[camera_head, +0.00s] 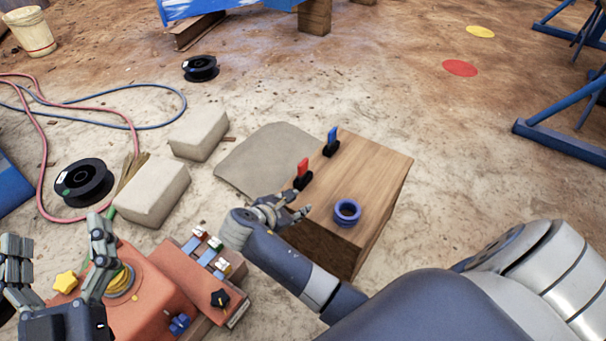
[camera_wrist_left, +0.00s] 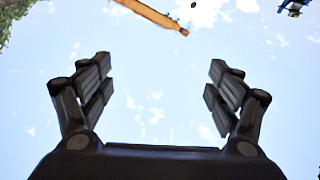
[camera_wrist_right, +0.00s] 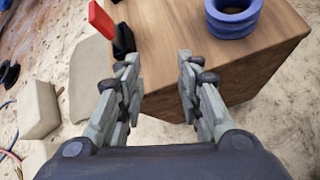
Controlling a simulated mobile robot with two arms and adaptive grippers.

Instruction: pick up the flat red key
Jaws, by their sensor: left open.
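The flat red key (camera_head: 302,168) stands upright in a small black holder on the left edge of the wooden box (camera_head: 375,165). In the right wrist view the red key (camera_wrist_right: 100,18) is at the upper left, beyond and left of my fingers. My right gripper (camera_head: 290,212) is open and empty beside the box's near left edge, just nearer to me than the key and apart from it. It also shows in the right wrist view (camera_wrist_right: 158,68). My left gripper (camera_head: 60,250) is open and empty, raised at the lower left; the left wrist view (camera_wrist_left: 160,75) shows only sky between its fingers.
A blue key (camera_head: 332,138) stands in another black holder behind the red one. A blue ring (camera_head: 347,212) lies on the box's near part. An orange machine (camera_head: 135,310) with knobs is at the lower left. Pale blocks (camera_head: 152,190) lie left of the box.

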